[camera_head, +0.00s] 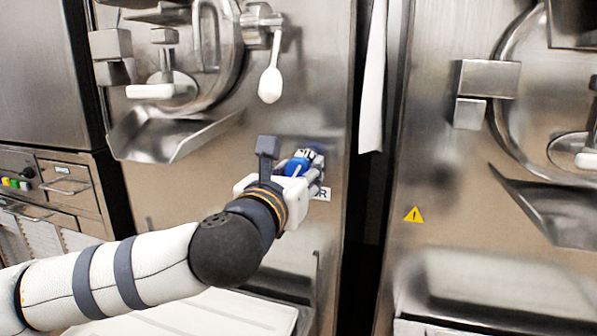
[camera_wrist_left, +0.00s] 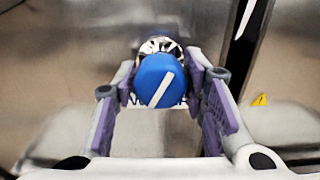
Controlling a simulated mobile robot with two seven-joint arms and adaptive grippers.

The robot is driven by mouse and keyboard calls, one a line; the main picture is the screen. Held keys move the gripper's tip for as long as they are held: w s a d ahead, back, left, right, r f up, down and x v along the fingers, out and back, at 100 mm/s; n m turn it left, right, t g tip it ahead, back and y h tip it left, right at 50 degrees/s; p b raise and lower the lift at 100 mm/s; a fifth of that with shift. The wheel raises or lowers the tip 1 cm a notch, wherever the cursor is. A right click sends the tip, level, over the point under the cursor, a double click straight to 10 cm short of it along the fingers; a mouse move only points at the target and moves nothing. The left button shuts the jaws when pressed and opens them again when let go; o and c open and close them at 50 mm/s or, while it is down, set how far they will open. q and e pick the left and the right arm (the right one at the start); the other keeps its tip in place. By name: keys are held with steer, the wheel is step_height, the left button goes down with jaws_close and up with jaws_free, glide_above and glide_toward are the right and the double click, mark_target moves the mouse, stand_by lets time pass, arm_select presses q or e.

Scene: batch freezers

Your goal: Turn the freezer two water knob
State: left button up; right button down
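The blue water knob (camera_wrist_left: 160,81) has a white pointer line, tilted with its top to the right of vertical. It sits on a silver fitting on the steel freezer front. My left gripper (camera_wrist_left: 160,68) has its two fingers on either side of the knob, with no clear gap at the tips, and appears shut on it. In the head view the knob (camera_head: 297,166) shows blue between the fingers of the left gripper (camera_head: 306,168). Part of a label ending in "R" (camera_head: 321,194) shows below it. My right gripper is not in view.
Above the gripper are a white-ended lever (camera_head: 271,82) and a steel chute (camera_head: 165,135). A second freezer (camera_head: 450,150) with a yellow warning sticker (camera_head: 414,214) stands to the right, past a dark gap. A white tray (camera_head: 220,312) lies below my arm.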

arm_select(q)
steer(key=c, duration=0.5)
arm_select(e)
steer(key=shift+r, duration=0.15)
arm_select(q)
steer(key=m+p, duration=0.2)
steer(key=m, duration=0.1)
steer(key=shift+r, duration=0.25)
steer(key=m+p, duration=0.2)
steer(key=m, duration=0.2)
steer(key=shift+a+r, duration=0.1)
steer(key=m+p, duration=0.2)
steer(key=m, duration=0.1)
steer(key=shift+m, duration=0.3)
steer(key=shift+f+m+p, duration=0.2)
steer(key=shift+m+p, duration=0.3)
steer(key=shift+m, duration=0.4)
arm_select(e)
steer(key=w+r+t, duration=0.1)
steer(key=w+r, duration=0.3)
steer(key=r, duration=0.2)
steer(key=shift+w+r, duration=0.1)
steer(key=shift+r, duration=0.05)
